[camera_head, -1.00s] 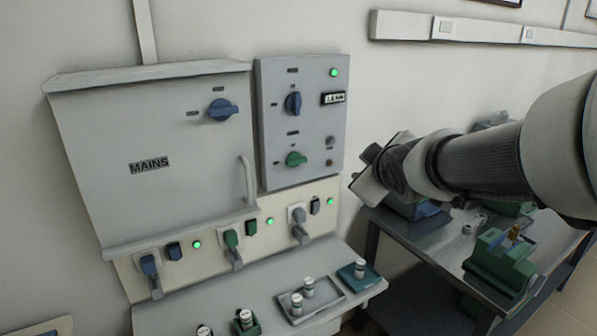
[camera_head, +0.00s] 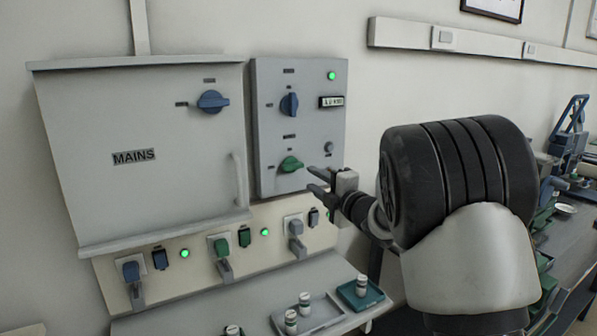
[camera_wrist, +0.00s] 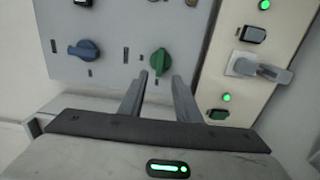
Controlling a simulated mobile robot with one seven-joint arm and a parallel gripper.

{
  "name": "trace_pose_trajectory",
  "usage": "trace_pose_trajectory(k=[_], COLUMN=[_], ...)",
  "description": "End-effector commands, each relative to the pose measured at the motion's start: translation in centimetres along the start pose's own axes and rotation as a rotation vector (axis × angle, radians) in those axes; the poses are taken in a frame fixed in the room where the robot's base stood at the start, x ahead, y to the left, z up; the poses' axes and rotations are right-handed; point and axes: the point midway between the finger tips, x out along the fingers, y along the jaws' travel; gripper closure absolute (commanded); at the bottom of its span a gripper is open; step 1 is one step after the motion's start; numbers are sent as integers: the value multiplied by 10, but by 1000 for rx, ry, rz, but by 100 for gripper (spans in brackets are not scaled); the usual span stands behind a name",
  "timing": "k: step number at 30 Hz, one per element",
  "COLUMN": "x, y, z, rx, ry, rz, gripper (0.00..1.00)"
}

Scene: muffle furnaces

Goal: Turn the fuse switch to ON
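A grey control panel (camera_head: 270,150) on the wall carries a blue rotary knob (camera_head: 289,105) above a green rotary knob (camera_head: 291,164). The labels are too small to read, so I cannot tell which switch is the fuse switch. My gripper (camera_head: 312,179) is open and empty, just right of the green knob and apart from it in the head view. In the wrist view the green knob (camera_wrist: 161,62) shows just beyond the gap between the two fingertips (camera_wrist: 160,76). The blue knob (camera_wrist: 84,50) lies to its left there. The green knob's handle is tilted in the head view.
Left of the panel is a cabinet marked MAINS (camera_head: 135,205) with its own blue knob (camera_head: 213,102). Below run a strip of plugged sockets with green lamps (camera_head: 184,253) and a shelf with small jars on trays (camera_head: 361,293). A bench (camera_head: 575,228) stands at right.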

Motion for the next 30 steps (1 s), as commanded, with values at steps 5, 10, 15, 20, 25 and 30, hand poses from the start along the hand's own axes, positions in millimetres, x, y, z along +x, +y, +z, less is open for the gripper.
trace_pose_trajectory(k=[5,10,15,20,25,30], x=[41,73,92,99,99,99], y=[-1,0,0,0,0,0], z=[-1,-1,0,0,0,0], rx=[-1,0,0,1,1,1], ry=[2,2,1,-1,-1,-1], rz=[0,1,0,0,0,0], gripper=[70,70,70,70,70,86])
